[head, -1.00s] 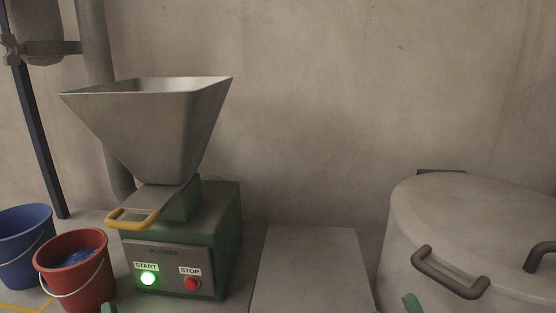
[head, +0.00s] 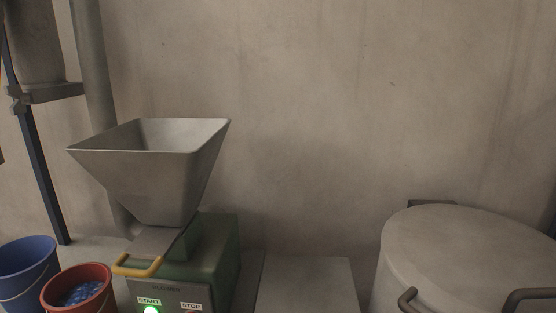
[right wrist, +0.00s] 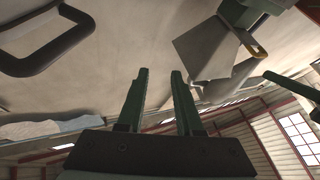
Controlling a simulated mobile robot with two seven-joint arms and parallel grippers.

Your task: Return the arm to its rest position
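My right gripper (right wrist: 160,88) shows in the right wrist view with its two green fingers apart and nothing between them. That view is tilted, with the hopper (right wrist: 205,50) beyond the fingers. No gripper shows in the head view now. A green finger-like part at the right edge of the right wrist view may be my left gripper; I cannot tell its state.
A green machine (head: 215,262) carries a metal hopper (head: 150,170), a yellow handle (head: 138,268) and a lit green start button (head: 152,310). A red bucket (head: 75,300) with blue pieces and a blue bucket (head: 25,270) stand left. A lidded drum (head: 460,250) stands right.

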